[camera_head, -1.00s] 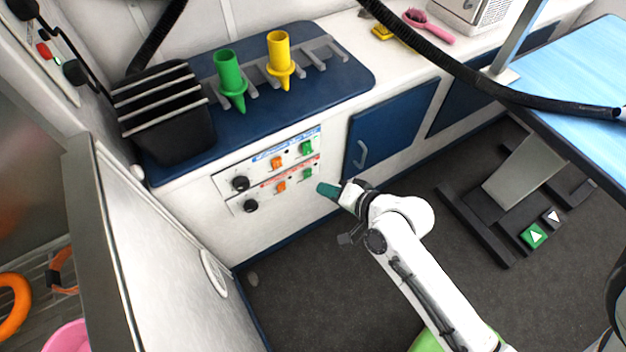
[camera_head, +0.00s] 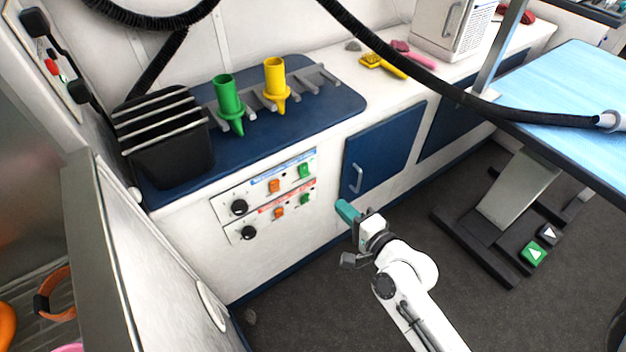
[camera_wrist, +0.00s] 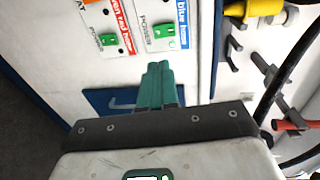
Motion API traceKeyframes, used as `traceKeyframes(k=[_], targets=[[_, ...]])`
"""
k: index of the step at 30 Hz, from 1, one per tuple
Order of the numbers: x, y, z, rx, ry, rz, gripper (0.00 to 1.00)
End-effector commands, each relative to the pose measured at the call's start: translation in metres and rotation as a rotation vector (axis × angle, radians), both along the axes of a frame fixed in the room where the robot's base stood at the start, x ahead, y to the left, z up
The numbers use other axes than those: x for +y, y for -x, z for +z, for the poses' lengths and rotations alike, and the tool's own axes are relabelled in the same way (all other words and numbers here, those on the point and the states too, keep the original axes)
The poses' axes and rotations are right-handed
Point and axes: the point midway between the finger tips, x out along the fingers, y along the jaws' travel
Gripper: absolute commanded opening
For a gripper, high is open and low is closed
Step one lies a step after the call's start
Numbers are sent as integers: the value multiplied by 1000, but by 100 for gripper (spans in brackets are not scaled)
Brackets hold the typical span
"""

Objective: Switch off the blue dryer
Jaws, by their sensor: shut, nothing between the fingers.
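The dryer control panel is on the white cabinet front in the head view. Its upper row has a blue label strip (camera_head: 283,171), a black knob (camera_head: 239,207), an orange switch (camera_head: 274,186) and a green switch (camera_head: 304,170). The lower row has a red label strip (camera_head: 285,203) and similar controls. In the wrist view the blue-label green power switch (camera_wrist: 163,30) is above my fingertips, with the red-label green switch (camera_wrist: 108,40) to its left. My gripper (camera_head: 347,211) has teal fingers shut and empty, right of the panel and apart from the switches. It also shows in the wrist view (camera_wrist: 158,85).
A blue cabinet door (camera_head: 383,150) with a handle is right of the panel. Green (camera_head: 228,100) and yellow (camera_head: 275,80) nozzles stand in a rack above. A blue table (camera_head: 570,85) and a foot pedal unit (camera_head: 520,250) are at right. A black hose hangs across.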

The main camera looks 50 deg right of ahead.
Motion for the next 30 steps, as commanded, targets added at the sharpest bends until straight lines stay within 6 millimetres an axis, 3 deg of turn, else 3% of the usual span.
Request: traceKeyframes(k=[18, 24, 30], targets=[[-29, -101, -16, -1, 1, 0, 0], [-35, -121, -20, 1, 2, -1, 0], [-37, -127, -21, 2, 2, 0, 0]])
